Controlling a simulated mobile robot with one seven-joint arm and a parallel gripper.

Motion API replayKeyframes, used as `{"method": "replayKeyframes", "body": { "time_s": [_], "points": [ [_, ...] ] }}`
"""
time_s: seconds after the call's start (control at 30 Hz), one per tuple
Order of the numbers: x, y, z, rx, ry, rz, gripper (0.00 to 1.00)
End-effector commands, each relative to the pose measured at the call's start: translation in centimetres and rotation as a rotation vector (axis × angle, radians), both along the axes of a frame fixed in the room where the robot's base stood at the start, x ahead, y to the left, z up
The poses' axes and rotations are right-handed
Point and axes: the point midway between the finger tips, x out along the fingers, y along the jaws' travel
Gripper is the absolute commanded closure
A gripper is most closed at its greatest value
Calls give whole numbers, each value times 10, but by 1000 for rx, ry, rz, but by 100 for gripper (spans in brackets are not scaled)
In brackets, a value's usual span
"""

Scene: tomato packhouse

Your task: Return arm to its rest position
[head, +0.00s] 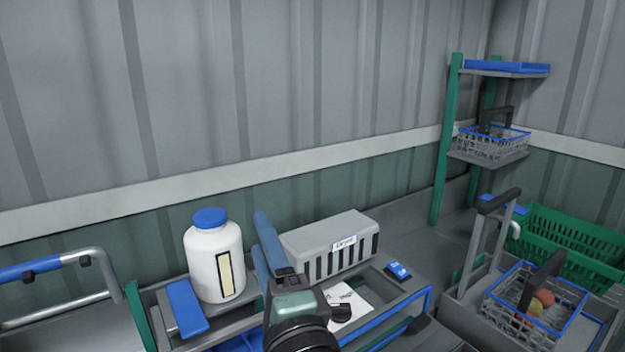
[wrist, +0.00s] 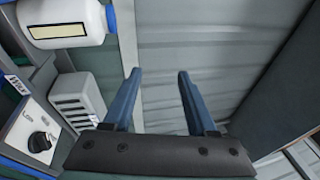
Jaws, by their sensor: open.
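My gripper (wrist: 156,98) is open and empty in the wrist view, its two blue fingers apart with only the corrugated wall behind them. In the head view my gripper (head: 262,232) rises at the lower middle, in front of the bench. It stands between a white bottle with a blue cap (head: 215,262) on its left and a grey dryer box (head: 330,243) on its right. I cannot tell how close the fingers are to either. The bottle also shows at the upper left of the wrist view (wrist: 62,18), and the dryer box at the left (wrist: 78,100).
A control panel with a black knob (wrist: 40,141) sits beside the dryer. A shelf stand (head: 440,160) holds a wire basket (head: 490,147). At right are a green crate (head: 570,240) and another wire basket (head: 535,300) with a few round fruits. Above the bench is clear space before the wall.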

Motion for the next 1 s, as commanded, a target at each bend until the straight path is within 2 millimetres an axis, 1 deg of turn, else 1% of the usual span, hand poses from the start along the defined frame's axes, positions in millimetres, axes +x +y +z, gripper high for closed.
{"method": "replayKeyframes", "body": {
  "time_s": [0.03,0.07,0.1,0.13,0.17,0.2,0.27,0.3,0.4,0.5,0.6,0.7,1.0],
  "points": [
    [-6,-6,38,-156,-123,-81,43],
    [-11,-10,57,-251,-188,-135,43],
    [-18,-15,82,-378,-274,-213,43],
    [-25,-19,101,-471,-337,-274,43],
    [-32,-23,119,-563,-394,-339,43],
    [-43,-28,143,-682,-467,-429,43],
    [-61,-36,175,-851,-560,-568,43],
    [-74,-40,194,-952,-610,-659,43],
    [-104,-51,233,-1161,-698,-865,43],
    [-127,-57,256,-1300,-736,-1017,43],
    [-139,-61,267,-1376,-750,-1099,43],
    [-143,-62,270,-1402,-752,-1127,43],
    [-142,-62,269,-1400,-750,-1124,43]
  ]
}}
